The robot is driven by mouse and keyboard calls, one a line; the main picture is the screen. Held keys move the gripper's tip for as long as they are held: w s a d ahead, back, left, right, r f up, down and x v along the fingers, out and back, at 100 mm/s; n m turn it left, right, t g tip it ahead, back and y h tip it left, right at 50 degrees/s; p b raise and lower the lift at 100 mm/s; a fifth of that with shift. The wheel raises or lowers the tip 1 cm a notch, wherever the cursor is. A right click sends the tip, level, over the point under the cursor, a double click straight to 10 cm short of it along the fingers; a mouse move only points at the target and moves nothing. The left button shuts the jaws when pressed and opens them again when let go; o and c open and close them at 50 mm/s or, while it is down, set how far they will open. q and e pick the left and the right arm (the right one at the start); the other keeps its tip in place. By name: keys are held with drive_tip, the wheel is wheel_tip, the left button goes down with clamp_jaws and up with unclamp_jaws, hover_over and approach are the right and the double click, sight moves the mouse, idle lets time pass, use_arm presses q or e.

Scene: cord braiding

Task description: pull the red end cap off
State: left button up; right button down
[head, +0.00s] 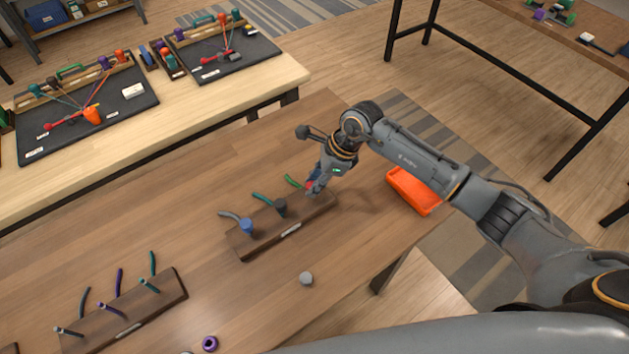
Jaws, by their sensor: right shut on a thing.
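The red end cap (309,186) shows as a small patch of red at the right end of a dark wooden block (262,246), with a green cord (294,181) beside it. My right gripper (314,187) is down over that end of the block and shut on the red end cap, covering most of it. Whether the cap is still seated cannot be seen. A blue cap (247,226) with a grey cord and a dark cap (280,207) with a teal cord stand on the same block. My left gripper is out of view.
A grey cap (306,278) and a purple ring (210,343) lie on the table in front. A second block (132,316) with several cords is at the lower left. An orange tray (411,192) sits at the table's right edge. Another table with black mats is behind.

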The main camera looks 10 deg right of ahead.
drive_tip(key=shift+r+p, duration=1.65)
drive_tip(key=shift+r, duration=1.3)
